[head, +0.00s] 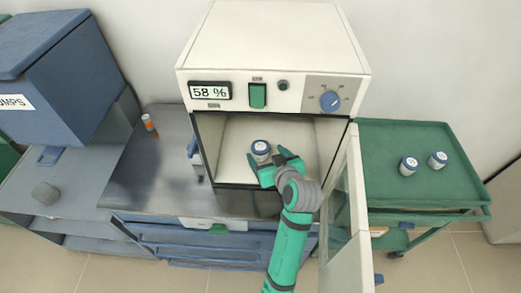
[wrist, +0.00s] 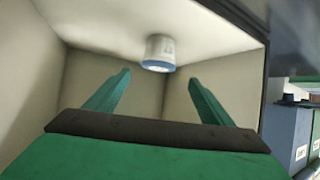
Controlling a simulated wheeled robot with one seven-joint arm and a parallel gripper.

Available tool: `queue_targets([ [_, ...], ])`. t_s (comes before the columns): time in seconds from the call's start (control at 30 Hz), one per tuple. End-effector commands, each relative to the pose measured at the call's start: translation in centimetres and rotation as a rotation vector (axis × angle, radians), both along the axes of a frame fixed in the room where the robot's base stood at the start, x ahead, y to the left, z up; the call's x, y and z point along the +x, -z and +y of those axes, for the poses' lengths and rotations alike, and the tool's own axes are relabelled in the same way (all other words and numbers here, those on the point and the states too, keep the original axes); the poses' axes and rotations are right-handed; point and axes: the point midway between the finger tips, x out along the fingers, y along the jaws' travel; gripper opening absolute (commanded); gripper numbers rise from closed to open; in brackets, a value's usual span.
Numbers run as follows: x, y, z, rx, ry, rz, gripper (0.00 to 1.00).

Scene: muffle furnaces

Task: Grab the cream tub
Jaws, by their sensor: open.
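A small cream tub (head: 260,151) with a blue-rimmed lid stands upright on the floor of the open furnace chamber. My gripper (head: 268,160) is inside the chamber mouth, close to the tub, with its fingers apart. In the wrist view the tub (wrist: 159,52) shows ahead of my open gripper (wrist: 157,85), roughly midway between the two green fingers and beyond their tips. Nothing is held. Whether a finger touches the tub cannot be told from the head view.
The furnace (head: 275,45) has its door (head: 345,205) swung open at right, beside my arm. Two similar tubs (head: 408,166) (head: 438,159) stand on a green cart (head: 440,195). An orange-and-white bottle (head: 149,122) stands on the metal bench (head: 150,180) at left.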

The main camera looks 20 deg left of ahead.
Motion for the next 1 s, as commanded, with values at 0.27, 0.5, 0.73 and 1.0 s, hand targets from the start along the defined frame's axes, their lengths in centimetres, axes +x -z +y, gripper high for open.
queue_targets([
  [0.27,1.4,1.0,1.1,-0.001,-0.003,0.000,0.75],
  [0.5,3.7,2.8,2.7,-0.001,-0.005,0.000,0.75],
  [0.73,4.4,3.3,3.2,-0.001,-0.003,-0.001,0.75],
  [1.0,4.4,3.2,3.2,-0.001,-0.003,-0.002,0.44],
])
